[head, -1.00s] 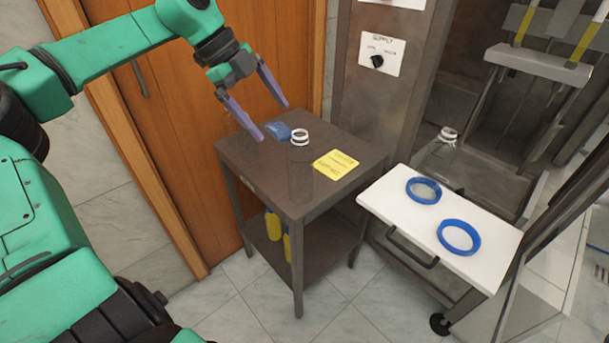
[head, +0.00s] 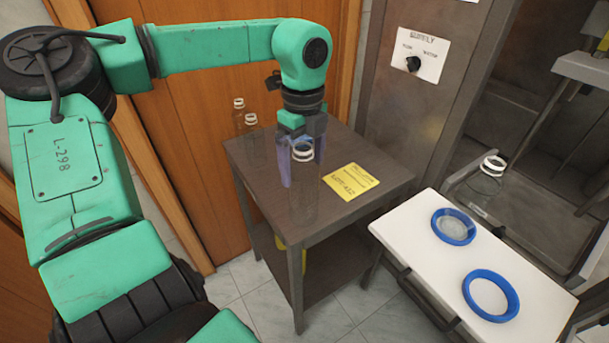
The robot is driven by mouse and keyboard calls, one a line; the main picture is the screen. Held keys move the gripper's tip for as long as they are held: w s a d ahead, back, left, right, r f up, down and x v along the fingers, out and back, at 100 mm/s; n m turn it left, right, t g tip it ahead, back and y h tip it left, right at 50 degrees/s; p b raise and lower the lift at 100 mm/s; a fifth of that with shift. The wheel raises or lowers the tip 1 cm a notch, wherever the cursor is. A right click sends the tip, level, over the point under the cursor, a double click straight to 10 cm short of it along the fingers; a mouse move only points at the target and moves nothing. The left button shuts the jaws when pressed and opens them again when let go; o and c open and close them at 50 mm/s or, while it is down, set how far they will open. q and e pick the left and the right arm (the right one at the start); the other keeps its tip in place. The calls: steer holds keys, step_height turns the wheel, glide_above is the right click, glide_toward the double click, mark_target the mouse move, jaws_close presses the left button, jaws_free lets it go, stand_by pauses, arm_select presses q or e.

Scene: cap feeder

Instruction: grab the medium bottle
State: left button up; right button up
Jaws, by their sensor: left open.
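A clear bottle with a white neck ring (head: 303,153) stands upright on the dark side table (head: 345,205). Two more clear bottles with white necks show at the table's back left, a rear one (head: 239,104) and a nearer one (head: 250,120). I cannot tell surely which is the medium one. My left gripper (head: 304,172) is open and points down over the table, its purple fingers around or just behind the front bottle's neck; contact cannot be made out. My right gripper is out of view.
A yellow label (head: 351,181) lies on the table right of the front bottle. A white board (head: 425,232) with two blue rings (head: 453,226) (head: 490,295) is at right. Another clear bottle (head: 490,168) stands in the machine behind it. A wooden door (head: 200,150) is behind the table.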

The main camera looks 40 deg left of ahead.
arm_select(q)
step_height(320, 180, down, 3)
steer(key=shift+s+f, duration=0.1)
steer(key=shift+s, duration=0.05)
steer(key=shift+a+f, duration=0.1)
steer(key=shift+f, duration=0.25)
steer(key=shift+r, duration=0.1)
steer(key=c, duration=1.1)
